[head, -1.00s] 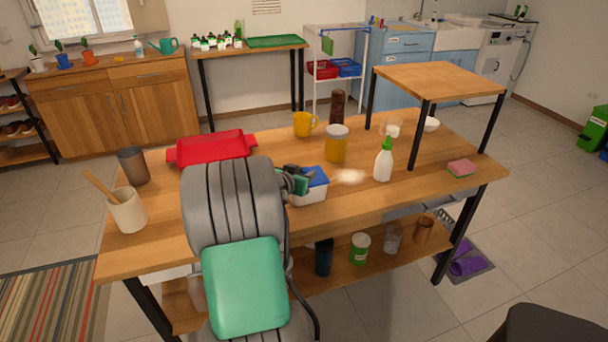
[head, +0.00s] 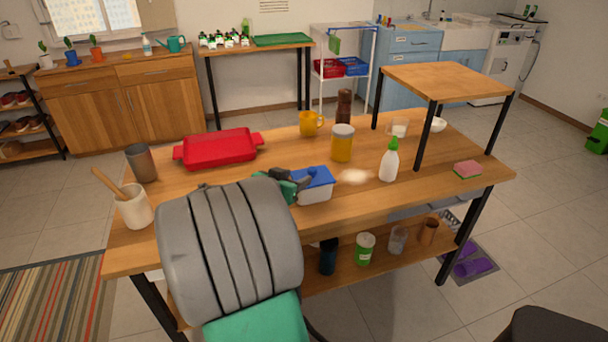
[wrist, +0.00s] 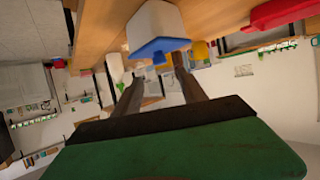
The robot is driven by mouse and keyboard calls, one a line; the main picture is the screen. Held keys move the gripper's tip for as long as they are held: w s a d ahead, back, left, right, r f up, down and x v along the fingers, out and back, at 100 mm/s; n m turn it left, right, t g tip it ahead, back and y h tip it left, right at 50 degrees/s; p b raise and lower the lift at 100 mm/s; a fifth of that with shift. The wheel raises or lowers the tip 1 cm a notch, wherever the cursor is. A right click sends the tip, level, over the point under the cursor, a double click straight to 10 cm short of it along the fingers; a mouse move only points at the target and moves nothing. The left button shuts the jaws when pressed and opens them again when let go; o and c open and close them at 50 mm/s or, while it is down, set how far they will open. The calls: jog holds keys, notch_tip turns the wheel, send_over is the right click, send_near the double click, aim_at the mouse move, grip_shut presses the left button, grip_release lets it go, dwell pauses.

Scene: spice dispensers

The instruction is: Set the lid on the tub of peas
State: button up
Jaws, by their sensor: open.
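The white tub (head: 315,194) stands on the wooden table, right of my gripper. The blue lid (head: 318,177) with its small knob lies on top of the tub and looks level. The peas are hidden. In the wrist view, which is upside down, the tub (wrist: 155,22) and lid (wrist: 160,46) are just beyond the fingertips. My gripper (head: 301,182) is open beside the lid. In the wrist view its two fingers (wrist: 157,70) are spread with nothing held, and the lid's knob lies between their tips.
A red tray (head: 220,148) lies behind on the left. A yellow-filled jar (head: 342,146), a yellow mug (head: 311,124) and a green-topped bottle (head: 389,163) stand behind and right. A pale patch (head: 354,177) lies right of the tub. A raised shelf (head: 446,82) stands at the right.

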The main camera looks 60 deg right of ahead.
jog(key=w+a+f+n+t+y, duration=0.1)
jog(key=w+a+f+n+y, duration=0.2)
jog(key=a, duration=0.6)
jog(key=w+a+f+n+t+y, duration=0.1)
jog(key=w+a+n+t+y, duration=0.2)
jog(key=a, duration=0.7)
jog(key=w+a+f+n+y, duration=0.25)
jog(key=w+a+n, duration=0.2)
jog(key=a, duration=0.45)
jog(key=s+a+n+g+y, duration=0.1)
jog(key=s+a+n+y, duration=0.1)
jog(key=a, duration=0.7)
jog(key=s+a+f+n+g+y, duration=0.1)
jog(key=s+a+n+y, duration=0.2)
jog(key=a, duration=0.7)
jog(key=s+n, duration=0.2)
jog(key=n, duration=0.1)
jog(key=shift+a, duration=0.2)
jog(key=shift+d, duration=0.1)
